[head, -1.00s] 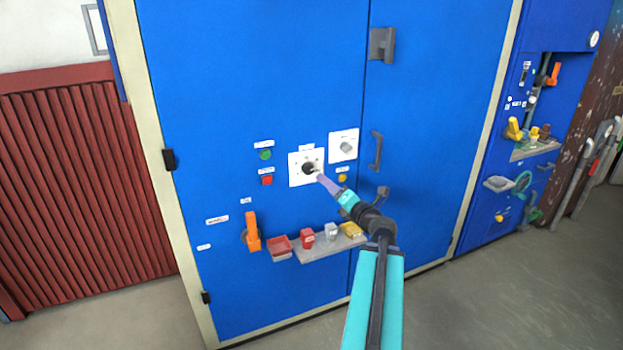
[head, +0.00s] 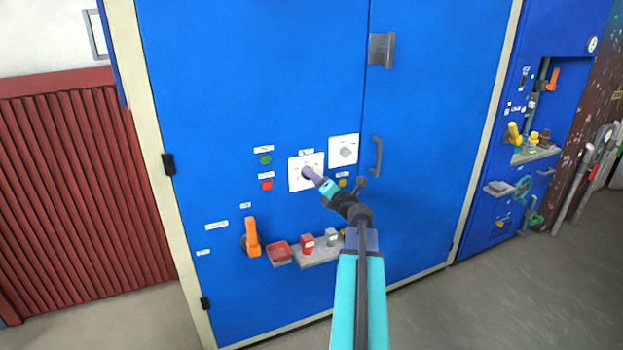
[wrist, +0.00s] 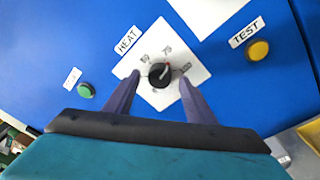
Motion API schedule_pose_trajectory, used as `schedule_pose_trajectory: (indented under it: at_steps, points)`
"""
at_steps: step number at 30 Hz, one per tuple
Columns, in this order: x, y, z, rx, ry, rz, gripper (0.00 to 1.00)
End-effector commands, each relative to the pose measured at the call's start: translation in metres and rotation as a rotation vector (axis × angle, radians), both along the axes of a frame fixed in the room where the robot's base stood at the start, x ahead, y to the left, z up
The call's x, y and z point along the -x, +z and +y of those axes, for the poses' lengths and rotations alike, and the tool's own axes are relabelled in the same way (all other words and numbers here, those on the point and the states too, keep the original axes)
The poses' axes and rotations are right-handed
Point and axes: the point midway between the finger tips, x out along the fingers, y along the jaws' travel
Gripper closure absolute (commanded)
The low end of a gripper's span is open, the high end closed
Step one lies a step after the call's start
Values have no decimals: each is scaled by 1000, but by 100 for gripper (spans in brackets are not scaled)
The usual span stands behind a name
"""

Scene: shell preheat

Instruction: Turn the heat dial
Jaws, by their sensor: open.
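The heat dial (wrist: 160,75) is a round black knob on a white square plate (wrist: 152,52) marked HEAT in the wrist view. A small red mark on the knob points up and slightly right, near the 75 print. In the head view the plate (head: 296,181) is on the blue cabinet, and my gripper largely hides the knob. My gripper (wrist: 160,77) is open, with one purple finger on each side of the knob and gaps showing. I cannot tell whether the fingertips overlap it in depth. It also shows in the head view (head: 307,174).
A second white dial plate (head: 343,150) is up and right. A yellow TEST button (wrist: 258,50) is right, and a green button (head: 266,159) and red button (head: 266,184) are left. Below are an orange lever (head: 252,237) and a grey shelf (head: 318,256) with small items.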

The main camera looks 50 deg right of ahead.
Motion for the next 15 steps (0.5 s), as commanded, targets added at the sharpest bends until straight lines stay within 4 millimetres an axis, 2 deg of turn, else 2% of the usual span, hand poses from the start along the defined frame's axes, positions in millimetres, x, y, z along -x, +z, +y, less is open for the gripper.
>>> schedule_pose_trajectory:
  at_steps: [6,15]
  points:
    - [-14,0,-4,0,1,0,50]
    - [-16,0,-4,0,0,0,50]
